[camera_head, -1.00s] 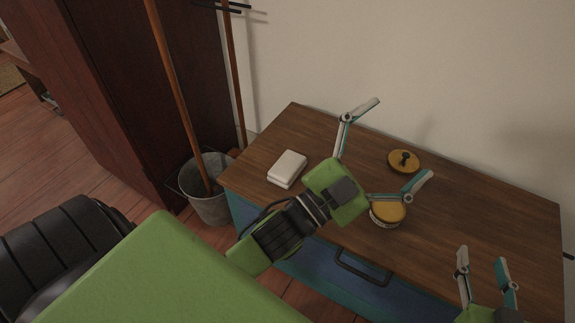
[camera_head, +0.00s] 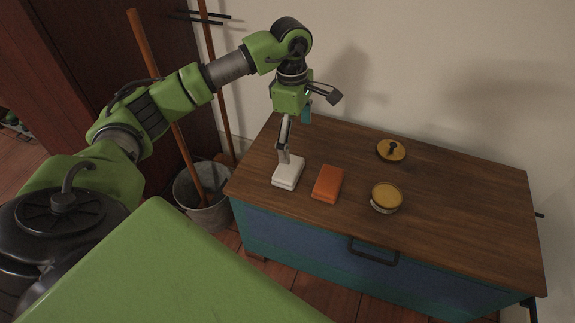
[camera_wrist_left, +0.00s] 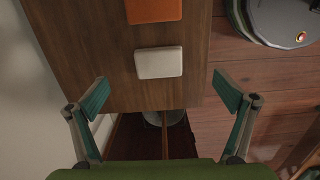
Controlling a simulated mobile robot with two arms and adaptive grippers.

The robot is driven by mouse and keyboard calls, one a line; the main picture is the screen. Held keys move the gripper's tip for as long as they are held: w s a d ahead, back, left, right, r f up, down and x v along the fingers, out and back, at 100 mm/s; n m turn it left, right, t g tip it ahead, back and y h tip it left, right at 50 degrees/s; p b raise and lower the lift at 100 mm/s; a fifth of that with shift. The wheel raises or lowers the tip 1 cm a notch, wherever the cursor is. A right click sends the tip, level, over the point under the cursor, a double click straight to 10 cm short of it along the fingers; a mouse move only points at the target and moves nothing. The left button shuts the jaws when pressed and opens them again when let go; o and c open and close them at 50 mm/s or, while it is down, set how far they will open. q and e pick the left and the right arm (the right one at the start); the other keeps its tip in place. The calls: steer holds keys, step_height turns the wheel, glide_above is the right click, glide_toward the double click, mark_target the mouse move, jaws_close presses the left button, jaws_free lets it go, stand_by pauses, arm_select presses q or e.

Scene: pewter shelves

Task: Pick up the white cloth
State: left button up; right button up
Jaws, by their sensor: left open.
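The white cloth (camera_head: 289,176) is a folded, flat block lying on the left part of the wooden chest top. It also shows in the left wrist view (camera_wrist_left: 159,62), ahead of the fingers. My left gripper (camera_head: 296,138) is open and empty, pointing down above the cloth. One finger overlaps the cloth's back edge in the head view; I cannot tell whether it touches. In the wrist view the fingers are spread wider than the cloth, one to each side. My right gripper is not in view.
An orange folded cloth (camera_head: 328,183) lies just right of the white one. A metal bucket (camera_head: 203,212) with a wooden pole (camera_head: 165,100) stands left of the chest (camera_head: 450,200).

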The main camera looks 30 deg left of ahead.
arm_select(q)
steer(key=a, duration=0.3)
steer(key=b, duration=0.2)
glide_above(289, 168)
steer(key=shift+y, duration=0.4)
steer(key=f, duration=0.6)
steer(key=shift+w+a+f, duration=0.15)
steer(key=shift+a+f, duration=0.1)
steer(key=shift+a, duration=0.05)
steer(key=shift+f, duration=0.9)
steer(key=f, duration=0.2)
steer(key=shift+d+f, duration=0.25)
steer(key=shift+f, duration=0.05)
steer(key=shift+f+b, duration=0.4)
steer(key=shift+f, duration=0.65)
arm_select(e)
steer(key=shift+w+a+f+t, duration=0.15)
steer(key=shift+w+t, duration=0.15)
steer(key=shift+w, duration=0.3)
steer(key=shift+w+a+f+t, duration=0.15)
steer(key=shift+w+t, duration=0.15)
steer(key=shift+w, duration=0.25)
arm_select(q)
steer(key=c, duration=1.1)
